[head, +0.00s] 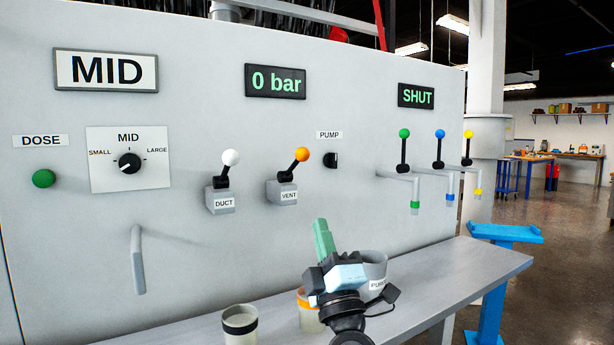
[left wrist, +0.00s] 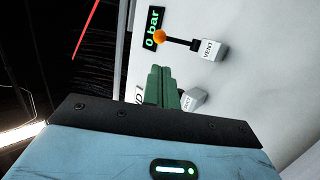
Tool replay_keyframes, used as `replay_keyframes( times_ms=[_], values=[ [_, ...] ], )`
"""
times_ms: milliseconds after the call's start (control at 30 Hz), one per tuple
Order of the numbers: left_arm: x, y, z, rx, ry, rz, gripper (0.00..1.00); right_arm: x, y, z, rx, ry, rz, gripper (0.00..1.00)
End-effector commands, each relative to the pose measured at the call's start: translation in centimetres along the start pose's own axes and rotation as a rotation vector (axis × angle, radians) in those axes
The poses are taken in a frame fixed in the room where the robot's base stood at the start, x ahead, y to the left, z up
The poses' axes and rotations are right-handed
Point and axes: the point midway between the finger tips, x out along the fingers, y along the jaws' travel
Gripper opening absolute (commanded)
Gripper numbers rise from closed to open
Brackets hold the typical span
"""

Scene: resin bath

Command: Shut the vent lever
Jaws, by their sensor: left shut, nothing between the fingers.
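The vent lever (head: 302,155) has an orange ball on a black stem and rises from a grey block labelled VENT (head: 288,196) on the panel. Its stem leans up and to the right. The left wrist view shows the orange ball (left wrist: 160,35) and VENT block (left wrist: 209,50) beyond my fingertips. My left gripper (head: 322,226) has green fingers, shut and empty. In the head view it is below and right of the VENT block, apart from the lever. In the left wrist view the fingertips (left wrist: 161,70) show below the ball. My right gripper is not in view.
The white-balled DUCT lever (head: 230,158) is left of the vent lever. The PUMP switch (head: 331,161) is to its right. The gauge (head: 275,82) reads 0 bar; another display (head: 416,96) reads SHUT. Cups, including an orange-rimmed one (head: 309,318), stand on the shelf (head: 470,268) below.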

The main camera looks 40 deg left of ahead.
Motion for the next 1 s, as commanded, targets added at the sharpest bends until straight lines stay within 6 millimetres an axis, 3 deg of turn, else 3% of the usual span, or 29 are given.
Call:
replay_keyframes(
  times_ms=[167,333,800,1000],
  values=[
    [0.1,0.0,0.0,0.001,-0.001,0.001,0.00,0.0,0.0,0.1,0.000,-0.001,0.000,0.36],
    [1.4,0.1,0.0,0.001,0.000,0.003,0.00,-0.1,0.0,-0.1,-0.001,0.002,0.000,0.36],
    [9.9,0.2,-0.1,0.002,0.001,0.004,0.00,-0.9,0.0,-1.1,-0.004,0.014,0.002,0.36],
    [12.6,0.1,0.0,0.002,-0.001,0.003,0.00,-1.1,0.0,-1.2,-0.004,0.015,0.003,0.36]
  ],
)
